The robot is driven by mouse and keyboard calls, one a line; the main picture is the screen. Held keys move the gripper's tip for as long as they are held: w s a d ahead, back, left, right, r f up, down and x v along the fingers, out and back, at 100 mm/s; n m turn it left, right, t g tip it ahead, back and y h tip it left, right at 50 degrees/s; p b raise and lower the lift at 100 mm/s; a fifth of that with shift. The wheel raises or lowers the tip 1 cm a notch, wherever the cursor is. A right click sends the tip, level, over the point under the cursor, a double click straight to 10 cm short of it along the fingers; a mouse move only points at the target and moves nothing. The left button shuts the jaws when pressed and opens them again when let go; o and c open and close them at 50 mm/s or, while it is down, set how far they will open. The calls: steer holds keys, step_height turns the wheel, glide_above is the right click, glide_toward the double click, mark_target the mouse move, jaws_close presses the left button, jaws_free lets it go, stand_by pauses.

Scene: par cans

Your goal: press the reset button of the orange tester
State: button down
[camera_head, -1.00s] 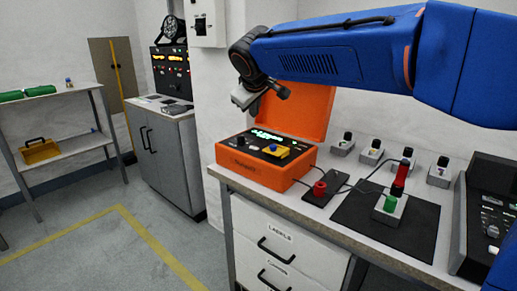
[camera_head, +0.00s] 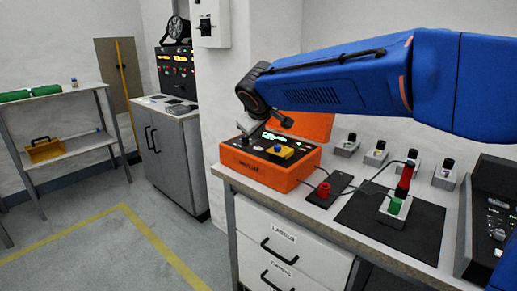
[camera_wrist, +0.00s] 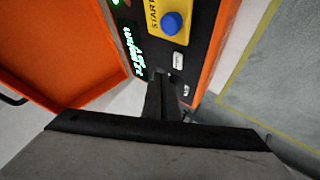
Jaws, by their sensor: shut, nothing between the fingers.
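The orange tester (camera_head: 262,171) sits open on the bench, its orange lid raised behind a dark panel. The panel carries a lit green display, also in the wrist view (camera_wrist: 131,48), and a blue button (camera_wrist: 172,22) on a yellow plate marked START (camera_wrist: 154,13). No reset button can be made out; the fingers hide part of the panel.
Right of the tester are a red plug on a black plate (camera_head: 340,187), cables, and a black mat (camera_head: 418,236) with a green-and-red unit. Several small switch boxes stand behind. A dark console (camera_head: 492,222) is at the far right. The floor at left is clear.

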mark_target(259, 151)
steer(key=shift+f, duration=0.8)
steer(key=shift+f, duration=0.15)
stand_by(1.5)
steer(key=shift+f, duration=0.3)
steer(key=shift+f, duration=0.35)
stand_by(0.9)
steer(key=shift+r, duration=0.8)
steer(key=shift+r, duration=0.1)
step_height(259, 151, up, 5)
steer(key=shift+f, duration=0.1)
stand_by(0.5)
